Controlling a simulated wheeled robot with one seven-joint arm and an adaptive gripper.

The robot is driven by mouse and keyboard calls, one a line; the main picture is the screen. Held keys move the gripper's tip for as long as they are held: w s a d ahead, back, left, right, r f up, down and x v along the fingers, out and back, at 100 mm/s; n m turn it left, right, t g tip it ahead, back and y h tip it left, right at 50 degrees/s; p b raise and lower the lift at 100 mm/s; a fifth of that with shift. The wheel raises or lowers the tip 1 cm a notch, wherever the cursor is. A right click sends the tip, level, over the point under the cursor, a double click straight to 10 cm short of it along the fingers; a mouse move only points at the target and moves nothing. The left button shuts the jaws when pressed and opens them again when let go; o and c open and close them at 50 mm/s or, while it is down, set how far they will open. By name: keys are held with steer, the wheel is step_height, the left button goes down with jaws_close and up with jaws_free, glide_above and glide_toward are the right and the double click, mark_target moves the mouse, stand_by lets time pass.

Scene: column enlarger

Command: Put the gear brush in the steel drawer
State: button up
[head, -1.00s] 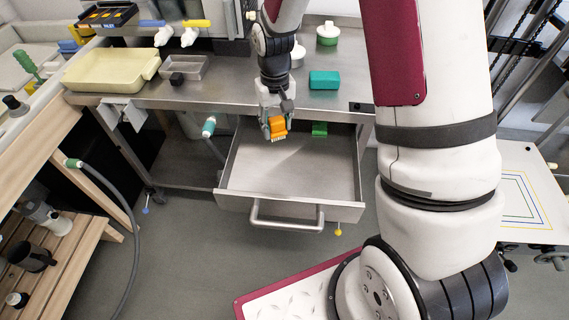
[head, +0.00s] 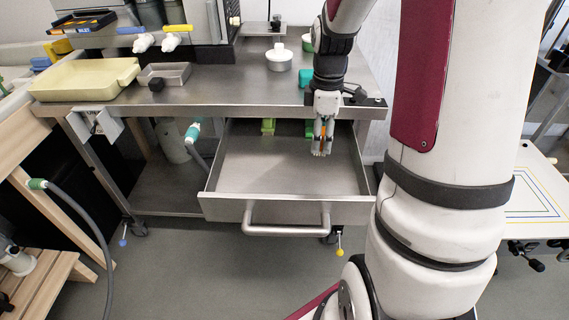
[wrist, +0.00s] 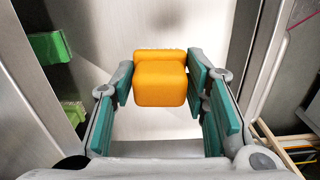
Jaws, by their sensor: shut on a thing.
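The orange block-shaped gear brush (wrist: 160,85) is between the teal-padded fingers of my gripper in the wrist view. In the head view my gripper (head: 322,148) points down over the right part of the open steel drawer (head: 265,170), shut on the brush. Only a narrow strip of the orange brush (head: 323,137) shows there, between the fingers. The bare metal drawer floor lies behind the brush in the wrist view. How far the brush is above the floor is hard to tell. Its bristles are not clearly visible.
Two green objects (head: 268,126) (head: 309,129) are at the drawer's back. Most of the drawer floor is clear.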

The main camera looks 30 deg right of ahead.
steer(key=shift+s+d+f, duration=0.15)
steer(key=shift+d+f, duration=0.1)
steer(key=shift+d, duration=0.05)
steer(key=shift+s+d+f+n+b, duration=0.1)
steer(key=shift+f+n+b, duration=0.2)
step_height(320, 180, down, 9)
steer(key=shift+f+b, duration=0.1)
steer(key=shift+b, duration=0.9)
steer(key=shift+f, duration=0.15)
steer(key=o, duration=1.2)
